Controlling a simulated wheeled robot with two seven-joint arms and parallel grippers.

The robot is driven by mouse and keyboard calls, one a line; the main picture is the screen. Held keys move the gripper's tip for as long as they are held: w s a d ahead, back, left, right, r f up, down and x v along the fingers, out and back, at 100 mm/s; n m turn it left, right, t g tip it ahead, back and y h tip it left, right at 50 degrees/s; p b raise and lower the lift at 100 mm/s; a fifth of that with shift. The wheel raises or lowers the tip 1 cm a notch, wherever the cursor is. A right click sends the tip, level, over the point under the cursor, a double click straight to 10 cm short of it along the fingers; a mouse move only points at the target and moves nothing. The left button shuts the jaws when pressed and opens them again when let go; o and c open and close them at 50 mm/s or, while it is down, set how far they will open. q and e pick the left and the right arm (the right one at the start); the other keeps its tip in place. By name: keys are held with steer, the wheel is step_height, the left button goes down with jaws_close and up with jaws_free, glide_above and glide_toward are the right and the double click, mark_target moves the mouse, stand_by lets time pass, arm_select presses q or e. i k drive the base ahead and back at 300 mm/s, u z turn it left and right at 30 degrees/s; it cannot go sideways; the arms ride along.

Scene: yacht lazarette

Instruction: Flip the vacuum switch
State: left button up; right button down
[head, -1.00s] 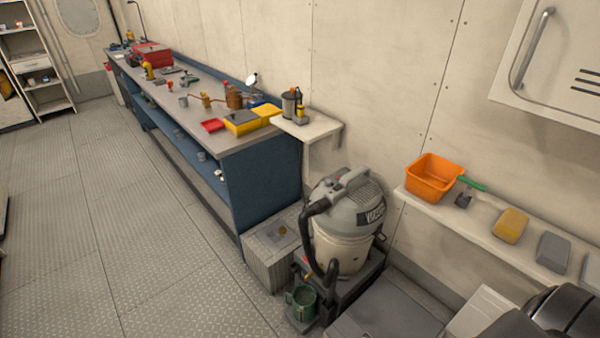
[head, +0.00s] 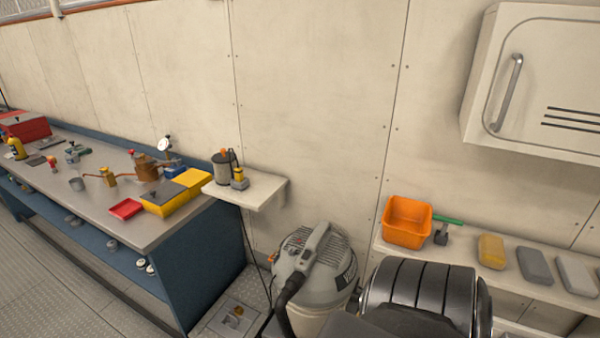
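The vacuum (head: 310,268) is a grey canister machine with a carry handle on top and a dark hose at its front left. It stands on the floor against the wall, below the small wall shelf. A small reddish mark shows on the grey handle; I cannot tell if it is the switch. Neither gripper shows in the head view.
A workbench (head: 205,210) with tools, a yellow case and a red tray stands at left. The small shelf (head: 262,190) holds a dark cylinder. The right shelf (head: 460,262) holds an orange bin (head: 407,222) and several blocks. A white cabinet (head: 540,80) hangs upper right.

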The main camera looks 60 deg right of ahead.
mark_target(306, 252)
steer(key=z, duration=0.7)
steer(key=i, duration=0.9)
steer(key=z, duration=0.9)
